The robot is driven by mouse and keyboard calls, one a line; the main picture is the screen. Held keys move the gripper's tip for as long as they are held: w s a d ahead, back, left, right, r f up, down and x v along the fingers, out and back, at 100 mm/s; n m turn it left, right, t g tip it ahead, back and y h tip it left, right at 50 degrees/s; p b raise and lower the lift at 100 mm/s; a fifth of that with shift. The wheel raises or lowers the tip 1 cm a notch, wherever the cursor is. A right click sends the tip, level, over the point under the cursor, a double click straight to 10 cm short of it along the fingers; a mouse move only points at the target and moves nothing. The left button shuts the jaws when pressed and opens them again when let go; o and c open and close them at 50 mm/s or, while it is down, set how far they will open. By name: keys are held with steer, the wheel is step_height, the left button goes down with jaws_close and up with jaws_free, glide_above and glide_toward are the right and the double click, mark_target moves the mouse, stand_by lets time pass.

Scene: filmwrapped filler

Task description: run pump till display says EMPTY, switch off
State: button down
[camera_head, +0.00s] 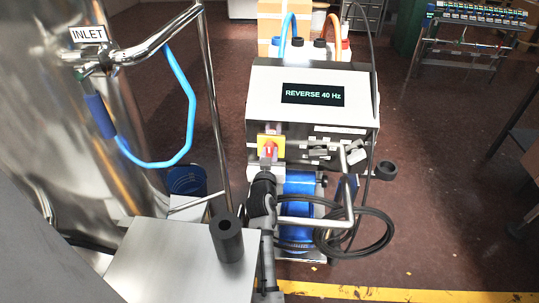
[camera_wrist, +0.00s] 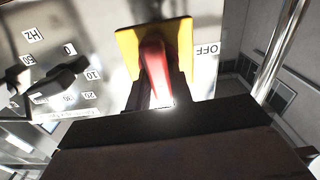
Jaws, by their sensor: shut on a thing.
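The pump cabinet (camera_head: 258,95) stands mid-view in the head view, with a blue motor (camera_head: 299,190) below. Its display (camera_head: 313,94) reads "REVERSE 40 Hz". The red switch handle (camera_head: 269,148) sits on a yellow plate on the cabinet's front; it also shows in the wrist view (camera_wrist: 154,60), with an "OFF" label (camera_wrist: 207,50) to the right of the plate. My gripper (camera_head: 267,160) is at the switch, shut on the red handle. In the wrist view the jaws (camera_wrist: 160,95) cover the handle's lower part.
A black frequency knob (camera_wrist: 60,78) with numbered labels is left of the switch. A steel tank (camera_head: 125,150) labelled "INLET" with a blue hose (camera_head: 188,110) stands left. A black cable (camera_head: 375,245) coils on the floor right of the pump. Floor further right is open.

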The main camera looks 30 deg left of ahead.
steer(key=shift+n, duration=0.4)
steer(key=c, duration=1.2)
jaws_free()
steer(key=shift+c, duration=0.2)
steer(key=b+v, duration=0.4)
steer(key=v, duration=1)
